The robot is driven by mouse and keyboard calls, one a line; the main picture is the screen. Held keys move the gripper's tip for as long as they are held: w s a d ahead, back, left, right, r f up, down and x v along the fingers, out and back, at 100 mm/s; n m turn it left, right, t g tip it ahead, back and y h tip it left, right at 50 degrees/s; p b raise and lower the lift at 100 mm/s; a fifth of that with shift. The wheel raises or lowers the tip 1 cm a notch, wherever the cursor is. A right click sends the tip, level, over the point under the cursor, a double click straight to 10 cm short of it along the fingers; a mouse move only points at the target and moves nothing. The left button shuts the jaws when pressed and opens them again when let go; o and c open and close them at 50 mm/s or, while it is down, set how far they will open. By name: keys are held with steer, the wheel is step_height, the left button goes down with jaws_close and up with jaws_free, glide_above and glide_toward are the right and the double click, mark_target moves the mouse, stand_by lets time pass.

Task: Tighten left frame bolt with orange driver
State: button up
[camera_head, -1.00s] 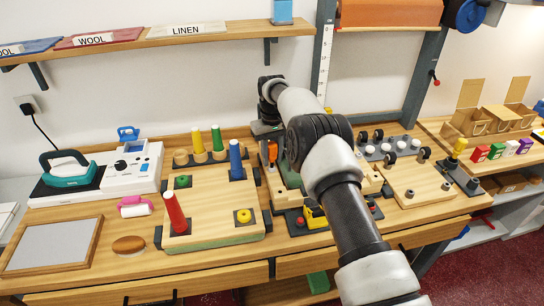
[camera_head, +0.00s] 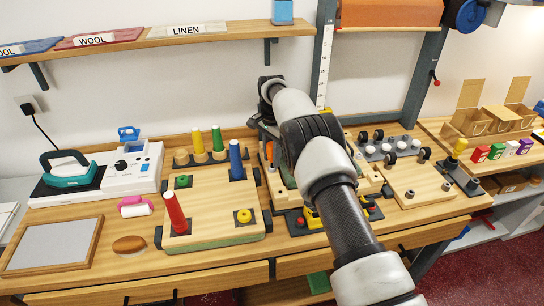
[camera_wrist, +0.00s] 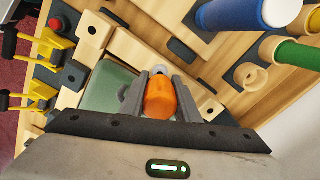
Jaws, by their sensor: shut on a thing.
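The orange driver (camera_wrist: 161,98) stands between the fingers of my gripper (camera_wrist: 160,92) in the wrist view. The fingers are shut on its handle, and a pale round end shows just beyond it. In the head view a small part of the orange driver (camera_head: 269,151) shows left of my arm. My arm hides most of the gripper there. Below the driver in the wrist view are a green pad (camera_wrist: 108,88) and pale wooden blocks (camera_wrist: 95,33). I cannot tell which part is the left frame bolt, or whether the driver's tip touches anything.
Left of my arm stands a wooden board (camera_head: 205,211) with a red peg (camera_head: 175,212) and a blue peg (camera_head: 236,160). Green and yellow pegs stand behind it. Yellow clamps (camera_wrist: 50,45) lie near the gripper. Another board (camera_head: 415,187) is at the right.

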steer(key=o, duration=0.8)
